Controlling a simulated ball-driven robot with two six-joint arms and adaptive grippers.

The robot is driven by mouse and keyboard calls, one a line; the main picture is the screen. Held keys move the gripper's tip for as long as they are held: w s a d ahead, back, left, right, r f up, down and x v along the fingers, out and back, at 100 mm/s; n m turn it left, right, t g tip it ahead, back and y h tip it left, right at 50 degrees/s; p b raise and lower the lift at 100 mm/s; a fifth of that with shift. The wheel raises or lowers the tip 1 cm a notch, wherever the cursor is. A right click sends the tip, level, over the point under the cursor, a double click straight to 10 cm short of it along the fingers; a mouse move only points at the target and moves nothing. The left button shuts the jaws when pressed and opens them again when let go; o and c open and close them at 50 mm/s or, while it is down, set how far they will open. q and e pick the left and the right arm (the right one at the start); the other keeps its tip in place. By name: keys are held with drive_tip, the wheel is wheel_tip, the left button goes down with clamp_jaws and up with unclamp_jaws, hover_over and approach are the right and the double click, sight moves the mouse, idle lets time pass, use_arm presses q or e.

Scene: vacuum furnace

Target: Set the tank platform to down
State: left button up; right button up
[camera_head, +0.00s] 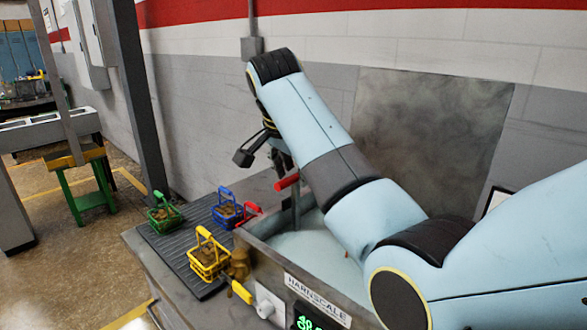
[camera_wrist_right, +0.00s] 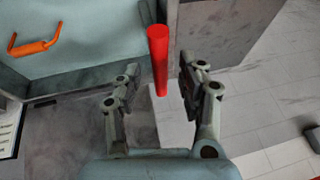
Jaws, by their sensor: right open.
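The tank (camera_head: 258,243) labelled "HARNSCALE" holds pale blue liquid. A red handle (camera_head: 287,181) sticks out at its back, on a grey upright post (camera_head: 296,206). My right gripper (camera_head: 265,153) is open just above and left of the red handle in the head view. In the right wrist view, the red handle (camera_wrist_right: 159,62) appears between the two spread fingers (camera_wrist_right: 158,82), with a gap on each side. It is not gripped. The platform inside the tank cannot be made out, and my arm hides part of the tank. My left gripper is not in view.
Yellow (camera_head: 209,257), blue (camera_head: 228,209) and green (camera_head: 164,214) baskets stand on a dark ribbed mat (camera_head: 184,246) left of the tank. A red basket (camera_head: 248,213) is beside the tank. An orange handle (camera_wrist_right: 36,46) shows in the wrist view. The wall is close behind.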

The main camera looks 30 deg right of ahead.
drive_tip(key=shift+f, duration=0.2)
drive_tip(key=shift+c, duration=0.5)
clamp_jaws()
